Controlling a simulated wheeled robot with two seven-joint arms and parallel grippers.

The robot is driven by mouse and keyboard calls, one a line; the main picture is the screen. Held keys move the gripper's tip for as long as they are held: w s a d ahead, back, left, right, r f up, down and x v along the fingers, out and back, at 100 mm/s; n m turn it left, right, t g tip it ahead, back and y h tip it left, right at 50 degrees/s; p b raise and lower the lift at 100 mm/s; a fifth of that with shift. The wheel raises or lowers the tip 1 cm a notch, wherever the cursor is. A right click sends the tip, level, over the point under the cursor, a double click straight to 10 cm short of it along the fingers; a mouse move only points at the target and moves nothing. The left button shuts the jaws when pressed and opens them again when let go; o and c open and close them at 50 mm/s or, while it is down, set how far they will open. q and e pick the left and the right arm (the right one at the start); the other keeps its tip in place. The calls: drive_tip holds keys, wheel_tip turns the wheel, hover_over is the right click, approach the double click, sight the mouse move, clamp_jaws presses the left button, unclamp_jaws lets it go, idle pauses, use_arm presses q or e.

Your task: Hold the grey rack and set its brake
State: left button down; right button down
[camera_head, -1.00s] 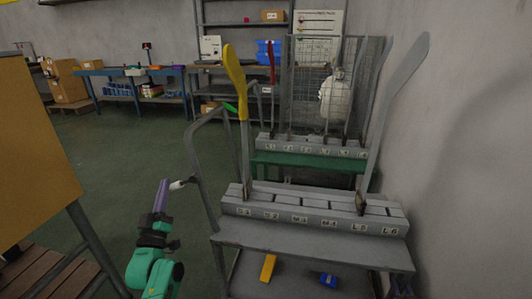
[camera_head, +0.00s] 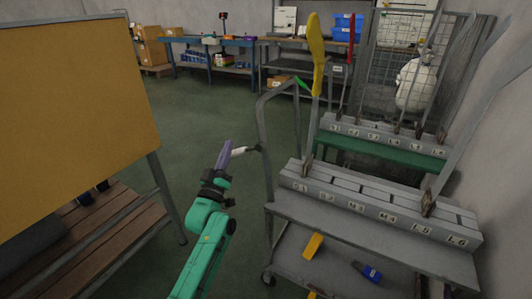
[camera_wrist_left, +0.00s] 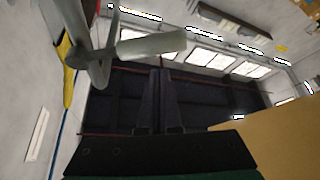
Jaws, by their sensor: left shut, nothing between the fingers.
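The grey rack (camera_head: 375,235) is a trolley at the right with a bent tube handle (camera_head: 262,118) on its left side. A pale cylindrical grip (camera_head: 242,151) sticks out from the handle post; it also shows large in the left wrist view (camera_wrist_left: 150,46). I cannot tell whether this grip is the brake. My left gripper (camera_head: 225,148) has its purple fingers shut and empty, just left of the grip's end. The left wrist view shows the same fingers (camera_wrist_left: 160,78) together, close below the grip in the picture. My right gripper is not in view.
Labelled blocks (camera_head: 375,204) with upright grey forms and a yellow form (camera_head: 316,50) stand on the rack. A yellow piece (camera_head: 313,246) and a blue piece (camera_head: 366,271) lie below. A green-topped rack (camera_head: 385,153) stands behind. A tan board (camera_head: 75,115) blocks the left.

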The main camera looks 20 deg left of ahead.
use_arm(q)
drive_tip(key=s+a+r+v, duration=0.1)
drive_tip(key=v, duration=0.8)
drive_tip(key=shift+d+r, duration=0.15)
drive_tip(key=shift+d, duration=0.15)
drive_tip(key=shift+s, duration=0.1)
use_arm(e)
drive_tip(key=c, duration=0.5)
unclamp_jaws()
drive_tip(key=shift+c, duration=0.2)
